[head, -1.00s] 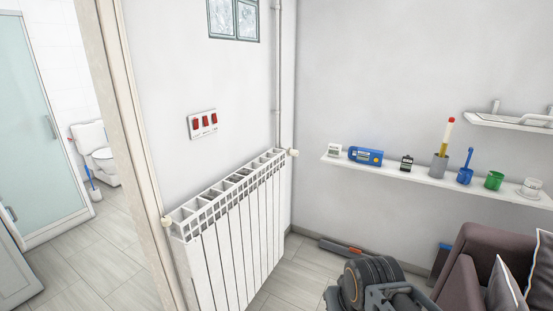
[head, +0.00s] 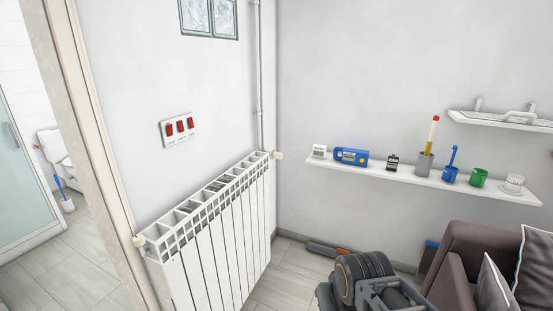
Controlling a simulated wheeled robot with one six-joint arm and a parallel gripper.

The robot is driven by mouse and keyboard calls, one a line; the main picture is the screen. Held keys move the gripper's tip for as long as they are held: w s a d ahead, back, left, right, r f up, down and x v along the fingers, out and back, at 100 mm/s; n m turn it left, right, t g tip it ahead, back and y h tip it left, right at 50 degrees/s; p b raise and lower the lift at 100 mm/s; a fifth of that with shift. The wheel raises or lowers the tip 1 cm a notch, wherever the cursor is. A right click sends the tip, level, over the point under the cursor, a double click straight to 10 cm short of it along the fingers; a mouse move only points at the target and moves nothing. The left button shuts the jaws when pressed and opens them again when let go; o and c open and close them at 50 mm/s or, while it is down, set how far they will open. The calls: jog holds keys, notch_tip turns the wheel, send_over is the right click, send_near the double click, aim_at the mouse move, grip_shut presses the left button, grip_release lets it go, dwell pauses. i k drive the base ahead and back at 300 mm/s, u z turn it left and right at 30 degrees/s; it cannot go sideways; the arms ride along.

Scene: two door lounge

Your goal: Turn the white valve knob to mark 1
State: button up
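A white radiator (head: 215,235) stands against the left wall. A small whitish valve knob (head: 277,155) sticks out at its far upper end, near the room corner. A second, cream-coloured knob (head: 139,240) sits at its near upper end, beside the door frame. I cannot tell from the picture which one is the task's knob. Both are too small to show any marks or their setting. My gripper does not show in this view.
A wall shelf (head: 440,183) to the right holds small devices and cups. A dark grey object (head: 365,280) is at the bottom centre, and a brown sofa (head: 460,260) at lower right. A doorway frame (head: 85,130) is at left. Some floor (head: 275,285) shows beside the radiator.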

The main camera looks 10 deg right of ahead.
aim_at(278, 156)
jog(key=u, duration=0.55)
jog(key=k, duration=0.6)
jog(key=z, duration=0.2)
jog(key=i, duration=0.6)
jog(key=z, duration=1.25)
jog(key=i, duration=1.95)
jog(key=u, duration=1.2)
jog(key=i, duration=0.75)
jog(key=u, duration=0.85)
